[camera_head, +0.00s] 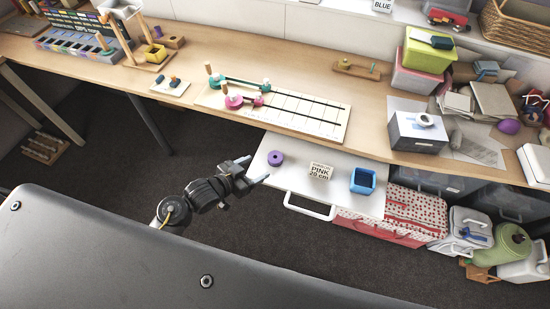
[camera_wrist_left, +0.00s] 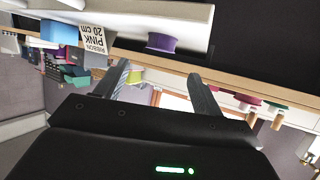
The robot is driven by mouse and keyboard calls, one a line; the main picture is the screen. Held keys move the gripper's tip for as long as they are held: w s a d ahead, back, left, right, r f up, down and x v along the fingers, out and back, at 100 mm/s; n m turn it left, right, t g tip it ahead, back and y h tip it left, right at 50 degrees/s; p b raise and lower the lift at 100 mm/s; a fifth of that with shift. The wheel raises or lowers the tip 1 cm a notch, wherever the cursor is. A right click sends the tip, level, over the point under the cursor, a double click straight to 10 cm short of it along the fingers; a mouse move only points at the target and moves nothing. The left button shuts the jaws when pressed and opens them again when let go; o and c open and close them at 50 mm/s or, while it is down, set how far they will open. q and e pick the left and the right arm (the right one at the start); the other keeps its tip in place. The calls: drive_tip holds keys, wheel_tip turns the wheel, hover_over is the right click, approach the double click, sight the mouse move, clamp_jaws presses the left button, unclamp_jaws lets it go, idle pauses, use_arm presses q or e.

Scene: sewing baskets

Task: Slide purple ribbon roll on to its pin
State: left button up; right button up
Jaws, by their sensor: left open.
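The purple ribbon roll (camera_head: 275,158) lies flat on the white pull-out tray (camera_head: 340,198); it also shows in the left wrist view (camera_wrist_left: 162,42). The ribbon board (camera_head: 335,121) on the workbench carries a teal roll (camera_head: 224,82) and a pink roll (camera_head: 234,101), with wooden pins at its left end. I cannot tell which pin belongs to the purple roll. My left gripper (camera_head: 258,171) is open and empty, just left of the tray's left edge and apart from the purple roll. In the left wrist view its two fingers (camera_wrist_left: 160,82) stand apart with nothing between them. My right gripper is not in view.
On the tray are a card reading PINK 20 cm (camera_head: 320,171) and a blue box (camera_head: 363,181). The tray has a white handle (camera_head: 309,208). A white box (camera_head: 417,133) and paper clutter stand on the bench's right. Red dotted boxes (camera_head: 400,212) sit below the tray.

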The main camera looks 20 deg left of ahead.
sight(277, 156)
use_arm(q)
drive_tip(key=x, duration=1)
drive_tip(key=shift+w+f, duration=0.15)
drive_tip(key=shift+w, duration=0.1)
drive_tip(key=shift+c, duration=0.5)
drive_tip(key=c, duration=1)
